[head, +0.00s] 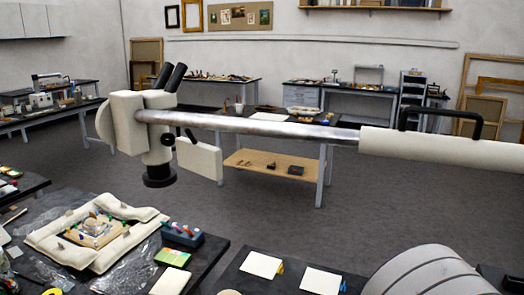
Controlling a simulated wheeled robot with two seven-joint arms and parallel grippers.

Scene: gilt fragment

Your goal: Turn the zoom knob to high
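A cream stereo microscope head (143,122) with two black eyepieces (170,77) hangs on a metal boom (265,127) that runs across the view from the right. A small dark knob (168,139) shows on the side of the head; I cannot tell for sure that it is the zoom knob, nor read any setting on it. A black objective ring (159,176) is at the bottom of the head. Neither of my grippers is in view.
Below left, a dark bench holds cream cushions (60,246) around a gilt fragment (95,229), a blue-grey holder (182,235) and plastic film. White cards (262,265) lie on another dark bench at the front. A cream panel (198,158) hangs beside the microscope head. Open floor (270,215) lies behind.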

